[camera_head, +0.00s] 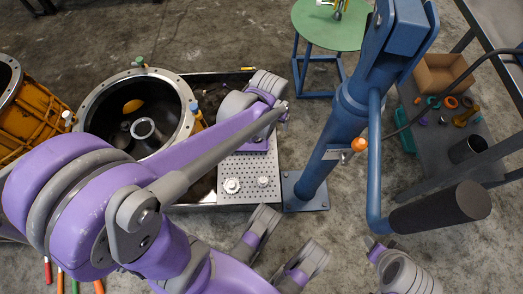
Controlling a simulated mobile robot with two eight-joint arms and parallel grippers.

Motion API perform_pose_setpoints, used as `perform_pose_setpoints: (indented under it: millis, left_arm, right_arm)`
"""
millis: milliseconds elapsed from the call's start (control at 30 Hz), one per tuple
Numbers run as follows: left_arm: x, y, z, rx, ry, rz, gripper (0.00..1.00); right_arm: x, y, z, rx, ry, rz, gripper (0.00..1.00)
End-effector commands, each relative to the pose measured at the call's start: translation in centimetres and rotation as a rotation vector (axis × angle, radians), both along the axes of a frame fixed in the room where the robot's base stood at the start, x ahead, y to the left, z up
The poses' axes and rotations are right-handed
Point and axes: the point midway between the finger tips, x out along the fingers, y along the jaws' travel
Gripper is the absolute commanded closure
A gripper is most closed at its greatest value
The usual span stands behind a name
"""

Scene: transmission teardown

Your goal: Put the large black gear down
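I cannot pick out the large black gear with certainty. The round metal housing (92,100) stands open at left, with a dark inside that holds a pale ring (142,128) and an orange part (132,106). My purple and grey left arm comes in from the left and reaches over the housing's front edge toward the perforated plate. Its far end lies near the plate's back edge; whether its fingers are open or hold anything is not clear. Purple and grey parts of mine show at the bottom centre. A grey ribbed part shows at lower right; I cannot make out a right gripper there.
The perforated metal plate (241,164) bears two pale round fittings. A blue hoist (323,150) with a dark cylindrical end (440,207) stands right of it. A green round stool (328,28) is behind. A grey bench (437,142) at right holds a cardboard box (443,75) and small parts.

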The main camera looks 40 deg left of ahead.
Motion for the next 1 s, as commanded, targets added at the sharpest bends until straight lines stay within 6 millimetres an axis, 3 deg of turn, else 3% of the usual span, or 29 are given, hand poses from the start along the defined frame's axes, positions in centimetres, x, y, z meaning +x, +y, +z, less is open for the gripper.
perform_pose_setpoints:
  millis: [200, 400, 500, 667, 1000]
  left_arm:
    - [-6.5, -3.3, 2.8, 0.017, -0.065, -0.113, 0.26]
    - [-11.4, -5.0, 3.2, 0.033, -0.117, -0.199, 0.26]
    - [-12.9, -5.5, 3.0, 0.037, -0.135, -0.226, 0.26]
    - [-13.9, -5.8, 2.8, 0.041, -0.149, -0.247, 0.26]
    - [-13.9, -5.8, 2.8, 0.041, -0.15, -0.248, 0.26]
  right_arm:
    - [0.0, 0.0, 0.0, 0.0, 0.0, 0.0, 0.5]
    - [0.0, 0.0, 0.0, 0.0, 0.0, 0.0, 0.5]
    - [0.0, 0.0, 0.0, 0.0, 0.0, 0.0, 0.5]
    - [0.0, 0.0, 0.0, 0.0, 0.0, 0.0, 0.5]
    - [0.0, 0.0, 0.0, 0.0, 0.0, 0.0, 0.5]
